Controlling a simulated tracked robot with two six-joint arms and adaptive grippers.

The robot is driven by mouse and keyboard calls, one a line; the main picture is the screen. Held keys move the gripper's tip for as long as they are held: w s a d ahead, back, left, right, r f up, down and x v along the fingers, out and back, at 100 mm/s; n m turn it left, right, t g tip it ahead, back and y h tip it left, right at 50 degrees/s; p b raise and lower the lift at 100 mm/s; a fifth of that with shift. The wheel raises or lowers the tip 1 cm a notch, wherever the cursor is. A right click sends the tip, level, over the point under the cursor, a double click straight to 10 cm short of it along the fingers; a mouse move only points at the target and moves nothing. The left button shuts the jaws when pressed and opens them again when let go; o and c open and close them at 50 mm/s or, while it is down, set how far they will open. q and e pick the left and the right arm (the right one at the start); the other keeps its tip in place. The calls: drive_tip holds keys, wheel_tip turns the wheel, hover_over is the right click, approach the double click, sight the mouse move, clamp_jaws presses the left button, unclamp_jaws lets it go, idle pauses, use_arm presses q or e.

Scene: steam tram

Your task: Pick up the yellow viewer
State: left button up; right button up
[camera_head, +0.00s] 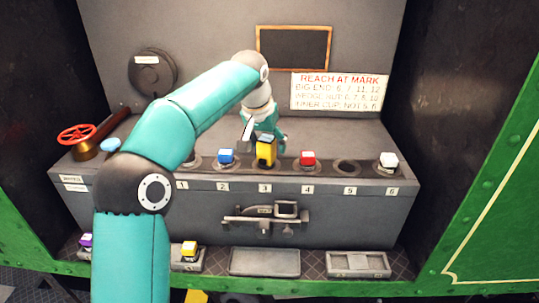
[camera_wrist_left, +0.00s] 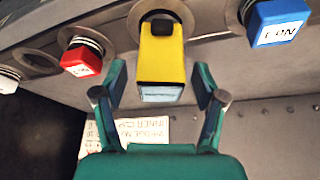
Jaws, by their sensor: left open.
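The yellow viewer (camera_head: 265,151) is a small upright yellow block with a dark top part. It stands at the hole numbered 3 on the grey bench. My left gripper (camera_head: 262,133) is at the viewer, its arm reaching over from the left. In the left wrist view the viewer (camera_wrist_left: 161,62) has its near end between the two teal fingers of the gripper (camera_wrist_left: 160,88). The fingers are open, with a gap on each side of the viewer. My right gripper is in neither view.
A blue-topped piece (camera_head: 226,157) stands at hole 2 and a red-topped piece (camera_head: 307,159) at hole 4. Hole 5 (camera_head: 347,167) is empty. A white-topped piece (camera_head: 388,161) stands at hole 6. A red valve wheel (camera_head: 77,134) is at the left.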

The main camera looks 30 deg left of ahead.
use_arm(q)
clamp_jaws()
idle(0.4)
drive_tip(key=shift+r, duration=0.15)
